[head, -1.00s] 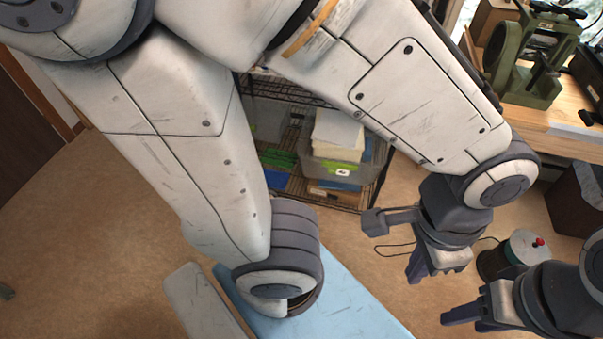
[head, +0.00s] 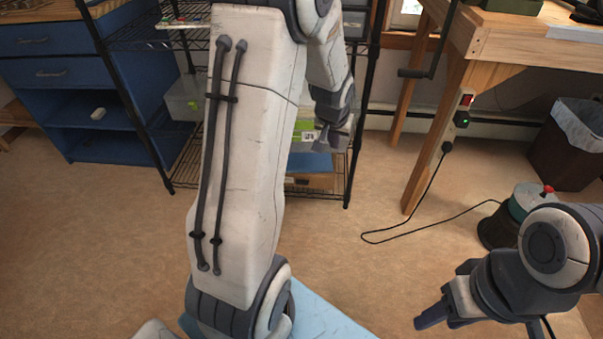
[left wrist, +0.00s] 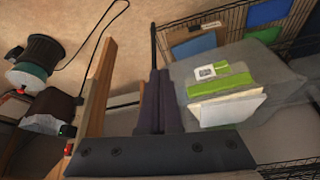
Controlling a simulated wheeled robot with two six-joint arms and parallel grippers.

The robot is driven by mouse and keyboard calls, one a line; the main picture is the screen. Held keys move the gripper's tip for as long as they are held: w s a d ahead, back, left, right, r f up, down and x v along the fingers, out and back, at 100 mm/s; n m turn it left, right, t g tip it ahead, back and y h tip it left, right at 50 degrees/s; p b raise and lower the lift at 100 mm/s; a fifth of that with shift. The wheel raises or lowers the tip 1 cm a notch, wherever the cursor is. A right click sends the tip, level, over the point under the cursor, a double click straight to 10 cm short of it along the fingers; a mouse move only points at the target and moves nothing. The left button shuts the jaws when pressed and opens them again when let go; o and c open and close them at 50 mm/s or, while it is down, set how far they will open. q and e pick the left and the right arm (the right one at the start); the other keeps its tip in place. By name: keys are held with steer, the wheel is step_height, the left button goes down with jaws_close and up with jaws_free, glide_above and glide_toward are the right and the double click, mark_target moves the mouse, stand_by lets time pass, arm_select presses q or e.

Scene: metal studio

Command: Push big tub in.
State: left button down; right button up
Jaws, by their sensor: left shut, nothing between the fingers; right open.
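The big tub is a grey see-through tub with a white label and green and white contents. In the head view only a small part of the big tub (head: 308,136) shows, on the wire rack behind my left arm. It shows larger in the left wrist view (left wrist: 275,85). My left gripper (head: 322,145) is shut and empty in front of the rack at the tub. In the left wrist view its closed fingers (left wrist: 155,100) lie just left of the tub; I cannot tell whether they touch. My right gripper (head: 430,315) is open and empty at the lower right, away from the rack.
The black wire rack (head: 347,185) has a second see-through tub (head: 183,100) at left and a cardboard box (head: 310,181) below. A wooden workbench (head: 455,95) stands at right, with a cable and a dark round container (head: 500,228) on the floor. The floor in front is clear.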

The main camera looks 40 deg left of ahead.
arm_select(q)
steer(key=a+f+n+y+b, duration=0.25)
steer(key=a+f+b, duration=0.45)
steer(key=a+f, duration=0.6)
steer(key=w+a+f+b, duration=0.3)
steer(key=w+a+f, duration=0.2)
steer(key=w+f, duration=0.3)
steer(key=shift+w+a+h, duration=0.15)
steer(key=shift+w+h, duration=0.05)
steer(key=shift+h, duration=0.25)
arm_select(e)
step_height(320, 180, down, 13)
steer(key=shift+r, duration=0.1)
